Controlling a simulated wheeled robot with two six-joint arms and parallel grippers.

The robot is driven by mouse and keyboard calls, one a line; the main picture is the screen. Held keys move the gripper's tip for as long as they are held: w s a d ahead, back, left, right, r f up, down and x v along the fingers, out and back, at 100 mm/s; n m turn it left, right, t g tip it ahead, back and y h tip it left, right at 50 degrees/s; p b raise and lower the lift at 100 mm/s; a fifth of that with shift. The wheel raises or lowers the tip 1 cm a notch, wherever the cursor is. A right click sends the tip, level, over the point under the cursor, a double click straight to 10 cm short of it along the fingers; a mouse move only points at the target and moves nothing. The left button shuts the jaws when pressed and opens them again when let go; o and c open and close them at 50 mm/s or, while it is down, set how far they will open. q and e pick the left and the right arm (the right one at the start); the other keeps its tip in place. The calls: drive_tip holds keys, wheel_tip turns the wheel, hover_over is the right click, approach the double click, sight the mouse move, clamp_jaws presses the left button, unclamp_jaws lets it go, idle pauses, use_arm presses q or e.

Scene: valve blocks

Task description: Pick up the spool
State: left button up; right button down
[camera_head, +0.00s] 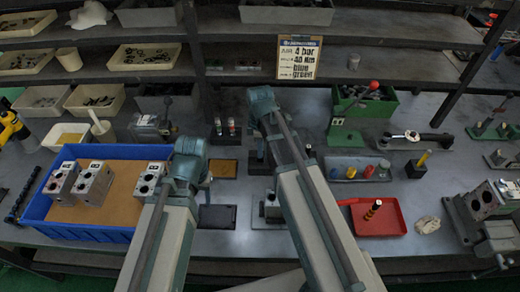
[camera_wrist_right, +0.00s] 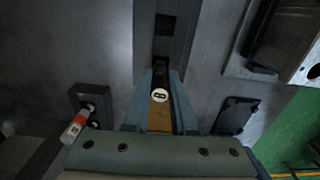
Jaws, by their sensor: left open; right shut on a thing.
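In the right wrist view, my right gripper (camera_wrist_right: 160,90) is shut on a dark spool (camera_wrist_right: 160,95) with a pale, marked end. I cannot tell whether the spool is clear of the dark block below it. In the head view, my right gripper (camera_head: 258,148) points down at the middle of the bench, and its fingers and the spool are mostly hidden. My left gripper (camera_head: 178,186) is over the right end of the blue tray (camera_head: 90,232), beside a valve block (camera_head: 150,178); its fingertips are hard to make out.
Two spools with pale and red ends (camera_head: 224,128) stand left of my right gripper. Two more valve blocks (camera_head: 80,182) sit in the blue tray. A red tray (camera_head: 392,220), a grey tray with coloured caps (camera_head: 352,169) and a green bin (camera_head: 366,100) lie right.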

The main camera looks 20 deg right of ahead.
use_arm(q)
wheel_tip(320, 180, up, 10)
drive_tip(key=f+p, duration=0.1)
drive_tip(key=p, duration=0.8)
use_arm(e)
wheel_tip(320, 180, up, 10)
drive_tip(key=shift+f, duration=0.2)
drive_tip(key=w+a+f+t+y+b, duration=0.15)
drive_tip(key=a+y+b, duration=0.25)
drive_tip(key=a, duration=0.8)
use_arm(q)
wheel_tip(320, 180, down, 9)
drive_tip(key=b, duration=0.5)
drive_tip(key=shift+f+b, duration=0.1)
drive_tip(key=shift+b, duration=0.25)
use_arm(e)
wheel_tip(320, 180, down, 7)
use_arm(q)
drive_tip(key=shift+f+b, duration=0.65)
use_arm(e)
drive_tip(key=shift+s+d+f, duration=0.1)
drive_tip(key=shift+s+f, duration=0.05)
drive_tip(key=shift+f, duration=0.45)
use_arm(q)
drive_tip(key=shift+r, duration=0.1)
use_arm(e)
drive_tip(key=shift+r, duration=0.1)
